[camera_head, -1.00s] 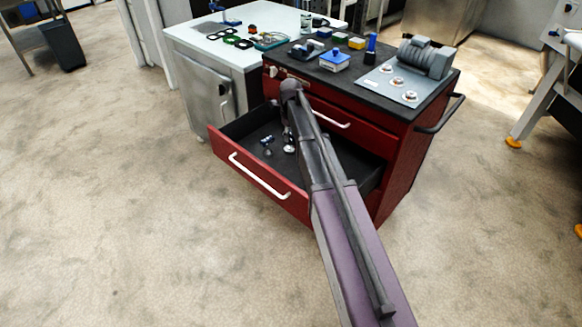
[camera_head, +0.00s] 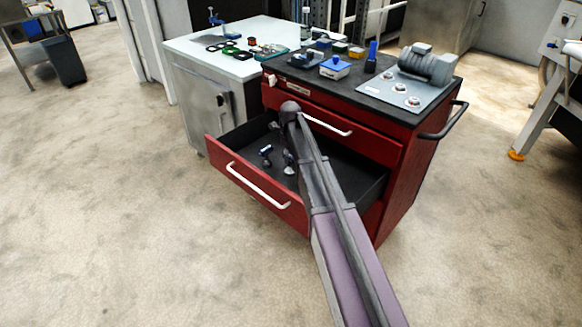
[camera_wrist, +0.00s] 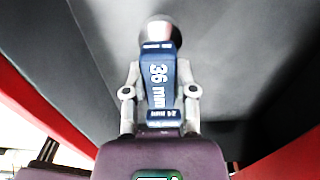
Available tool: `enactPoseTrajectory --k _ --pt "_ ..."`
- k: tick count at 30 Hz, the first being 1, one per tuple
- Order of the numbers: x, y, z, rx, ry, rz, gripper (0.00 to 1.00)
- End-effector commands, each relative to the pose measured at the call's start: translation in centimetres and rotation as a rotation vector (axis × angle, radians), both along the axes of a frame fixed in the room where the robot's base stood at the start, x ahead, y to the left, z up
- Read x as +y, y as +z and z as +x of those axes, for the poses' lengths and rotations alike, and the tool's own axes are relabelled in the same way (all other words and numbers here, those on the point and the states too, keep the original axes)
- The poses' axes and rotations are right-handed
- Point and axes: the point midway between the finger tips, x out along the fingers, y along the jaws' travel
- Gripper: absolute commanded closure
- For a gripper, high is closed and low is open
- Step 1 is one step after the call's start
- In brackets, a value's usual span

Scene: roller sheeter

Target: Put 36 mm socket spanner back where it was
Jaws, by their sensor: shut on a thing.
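A smaller "24 mm" label shows on blue near the gripper's base. The round end points away from my gripper, over the dark drawer floor. I cannot tell whether it touches the floor. In the head view, the open red drawer (camera_head: 250,192) holds a small blue and silver item (camera_head: 266,155). My arm partly hides the drawer's inside.
The red cabinet (camera_head: 405,175) has a closed upper drawer (camera_head: 350,130) above the open one. Its black top carries boxes and a grey motor (camera_head: 428,65). A white workbench (camera_head: 225,50) stands at the left. The floor in front is clear.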

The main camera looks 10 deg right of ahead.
Motion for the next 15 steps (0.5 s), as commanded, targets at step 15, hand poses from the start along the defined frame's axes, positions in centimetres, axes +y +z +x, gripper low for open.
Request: enactPoseTrajectory --k 15 --pt "0.1 -1.6 0.0 0.0 0.001 0.0 1.0"
